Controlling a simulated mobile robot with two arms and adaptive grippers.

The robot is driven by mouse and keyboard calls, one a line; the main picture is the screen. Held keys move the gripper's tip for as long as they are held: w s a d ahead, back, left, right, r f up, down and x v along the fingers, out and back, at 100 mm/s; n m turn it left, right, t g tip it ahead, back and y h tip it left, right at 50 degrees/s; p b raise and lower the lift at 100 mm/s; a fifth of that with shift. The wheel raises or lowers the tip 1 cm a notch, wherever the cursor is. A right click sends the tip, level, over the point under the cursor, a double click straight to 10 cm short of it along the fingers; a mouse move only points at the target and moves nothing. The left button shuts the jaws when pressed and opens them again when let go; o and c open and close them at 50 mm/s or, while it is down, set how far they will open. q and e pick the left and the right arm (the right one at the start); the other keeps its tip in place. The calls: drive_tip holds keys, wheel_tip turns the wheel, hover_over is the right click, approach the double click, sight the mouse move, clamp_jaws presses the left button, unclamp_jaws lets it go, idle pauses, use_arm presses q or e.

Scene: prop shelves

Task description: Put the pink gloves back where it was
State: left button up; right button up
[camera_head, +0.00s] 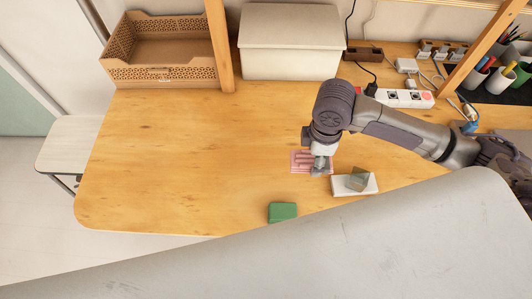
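The pink gloves (300,158) lie as a small flat pink patch on the wooden table, right of its middle. My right arm reaches in from the right and its gripper (319,168) points down over the right part of the gloves, hiding some of them. The fingertips are small and seen from above, so I cannot tell whether they are open or shut, or touching the gloves. My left gripper is not in view.
A white box with a greyish block (342,190) lies right of the gloves, and a green block (283,212) in front. A brown perforated crate (160,78), a white lidded box (290,60) and a power strip (400,97) stand behind. The table's left half is clear.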

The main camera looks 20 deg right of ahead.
sight(298, 150)
drive_tip(key=w+a+f, duration=0.1)
drive_tip(key=w+a+f+p, duration=0.1)
drive_tip(key=w+a, duration=0.1)
drive_tip(key=shift+w+a+f, duration=0.15)
drive_tip(key=shift+w+f, duration=0.1)
drive_tip(key=w+a+f, duration=0.2)
drive_tip(key=w, duration=0.1)
drive_tip(key=w+a+f, duration=0.1)
drive_tip(key=shift+w+a+f, duration=0.35)
drive_tip(key=shift+w+f, duration=0.05)
drive_tip(key=shift+w+a+f, duration=0.1)
drive_tip(key=shift+w+f, duration=0.05)
drive_tip(key=shift+w, duration=0.05)
drive_tip(key=shift+f+p, duration=0.25)
drive_tip(key=shift+p, duration=0.05)
wheel_tip(298, 150, down, 3)
drive_tip(key=shift+f+p, duration=0.15)
drive_tip(key=shift+p, duration=0.2)
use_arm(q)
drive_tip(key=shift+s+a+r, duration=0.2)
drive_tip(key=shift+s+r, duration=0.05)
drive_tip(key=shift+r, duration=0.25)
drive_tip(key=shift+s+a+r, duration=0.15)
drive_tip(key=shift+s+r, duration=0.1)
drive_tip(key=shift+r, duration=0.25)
use_arm(e)
drive_tip(key=shift+f, duration=0.2)
